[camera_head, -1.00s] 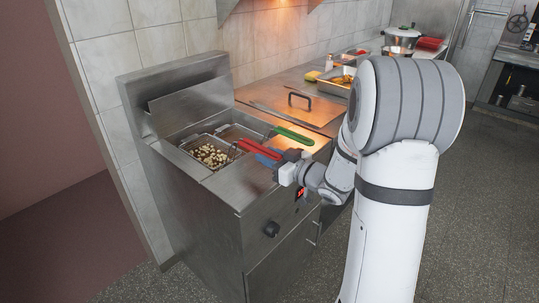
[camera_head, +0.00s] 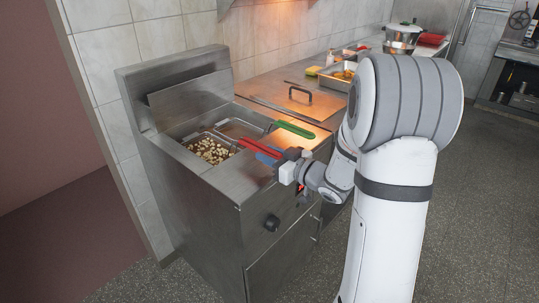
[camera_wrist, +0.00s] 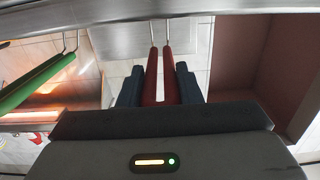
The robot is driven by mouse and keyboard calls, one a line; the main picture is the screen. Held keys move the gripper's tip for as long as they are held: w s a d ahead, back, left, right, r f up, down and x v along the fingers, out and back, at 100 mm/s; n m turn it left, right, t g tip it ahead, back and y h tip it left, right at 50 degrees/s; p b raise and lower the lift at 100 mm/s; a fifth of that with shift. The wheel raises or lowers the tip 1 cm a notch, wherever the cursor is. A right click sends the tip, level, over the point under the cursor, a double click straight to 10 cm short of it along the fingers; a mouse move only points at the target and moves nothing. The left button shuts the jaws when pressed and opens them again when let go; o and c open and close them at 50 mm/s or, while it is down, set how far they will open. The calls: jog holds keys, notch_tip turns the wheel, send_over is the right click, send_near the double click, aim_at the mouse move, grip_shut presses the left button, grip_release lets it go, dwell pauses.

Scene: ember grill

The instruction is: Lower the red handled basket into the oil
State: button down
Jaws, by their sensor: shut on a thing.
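The red handled basket (camera_head: 211,151) holds small pale pieces and sits inside the left part of the fryer (camera_head: 205,174). Its red handle (camera_head: 259,145) reaches out over the fryer's front edge toward the right. My gripper (camera_head: 273,154) is shut on this handle. In the wrist view the red handle (camera_wrist: 158,85) stands between the two dark blue fingers of my gripper (camera_wrist: 158,88). The oil under the pieces is hard to make out, and I cannot tell how deep the basket sits.
A second basket with a green handle (camera_head: 294,130) is in the right part of the fryer. The tiled wall (camera_head: 160,35) stands behind the fryer. The floor in front is clear.

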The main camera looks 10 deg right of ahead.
jog(key=shift+f, duration=0.25)
jog(key=c, duration=0.9)
grip_release()
jog(key=shift+c, duration=0.2)
jog(key=shift+f, duration=0.1)
